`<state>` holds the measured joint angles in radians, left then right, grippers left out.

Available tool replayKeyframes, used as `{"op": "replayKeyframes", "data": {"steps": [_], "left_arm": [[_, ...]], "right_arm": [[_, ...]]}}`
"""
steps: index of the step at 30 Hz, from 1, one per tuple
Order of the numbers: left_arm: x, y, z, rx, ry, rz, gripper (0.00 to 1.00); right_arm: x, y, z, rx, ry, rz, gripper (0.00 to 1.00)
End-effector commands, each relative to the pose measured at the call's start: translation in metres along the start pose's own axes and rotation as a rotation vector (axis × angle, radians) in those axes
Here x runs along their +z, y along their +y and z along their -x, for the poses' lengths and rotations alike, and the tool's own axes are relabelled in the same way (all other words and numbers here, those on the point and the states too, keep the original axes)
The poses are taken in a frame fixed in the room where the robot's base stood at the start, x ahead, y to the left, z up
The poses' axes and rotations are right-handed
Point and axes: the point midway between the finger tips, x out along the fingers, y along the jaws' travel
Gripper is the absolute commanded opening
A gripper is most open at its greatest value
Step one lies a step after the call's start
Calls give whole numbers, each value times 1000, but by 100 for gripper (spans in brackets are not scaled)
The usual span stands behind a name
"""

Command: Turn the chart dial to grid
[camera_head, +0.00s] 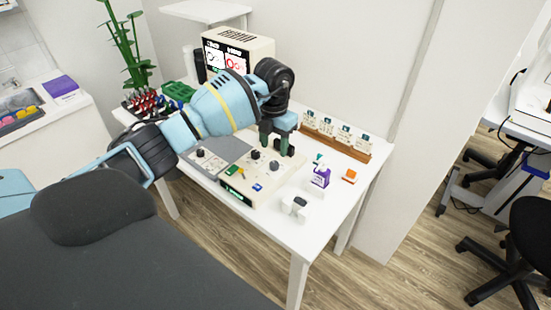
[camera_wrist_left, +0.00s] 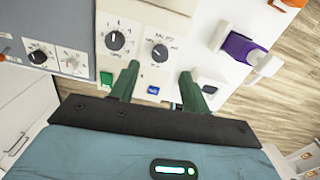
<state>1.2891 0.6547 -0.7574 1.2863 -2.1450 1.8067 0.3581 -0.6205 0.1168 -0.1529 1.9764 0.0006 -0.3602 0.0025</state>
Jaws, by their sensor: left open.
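A beige control box (camera_head: 241,196) stands on the white table, with two black dials on its top panel. The left dial (camera_wrist_left: 115,40) and the right dial (camera_wrist_left: 160,53) both show in the left wrist view, with marks around them. The lettering is too small to read, so I cannot tell which is the chart dial. My left gripper (camera_head: 278,143) is open and empty above the box's far side. In the left wrist view its green fingers (camera_wrist_left: 160,87) appear below the dials, apart from them, with a blue button (camera_wrist_left: 153,90) between. My right gripper is not in view.
A grey panel (camera_head: 225,151) with smaller knobs adjoins the box. A white monitor (camera_head: 238,38) stands behind. A wooden card rack (camera_head: 335,141), a purple-and-white bottle (camera_head: 320,177), an orange item (camera_head: 349,176) and a white device (camera_head: 295,206) stand to the right. The front right table corner is clear.

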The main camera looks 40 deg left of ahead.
Motion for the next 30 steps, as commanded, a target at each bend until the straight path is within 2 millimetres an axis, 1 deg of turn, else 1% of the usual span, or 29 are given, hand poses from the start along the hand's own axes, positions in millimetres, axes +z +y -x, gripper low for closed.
{"op": "replayKeyframes", "data": {"steps": [1,6,9,12,17,24,30], "left_arm": [[-1,-1,-9,-1,5,0,47],[-1,-1,-35,-2,3,-1,47],[-1,0,-48,-1,3,0,47],[-1,-1,-57,-2,2,-1,47],[0,-1,-63,-1,-1,-2,47],[0,0,-64,-1,-1,-2,47],[0,0,-64,-1,-1,-2,21]], "right_arm": [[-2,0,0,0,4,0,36],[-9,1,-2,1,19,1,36],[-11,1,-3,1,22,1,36],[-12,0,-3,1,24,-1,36],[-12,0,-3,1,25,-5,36],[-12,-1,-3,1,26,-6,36],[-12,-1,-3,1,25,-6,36]]}}
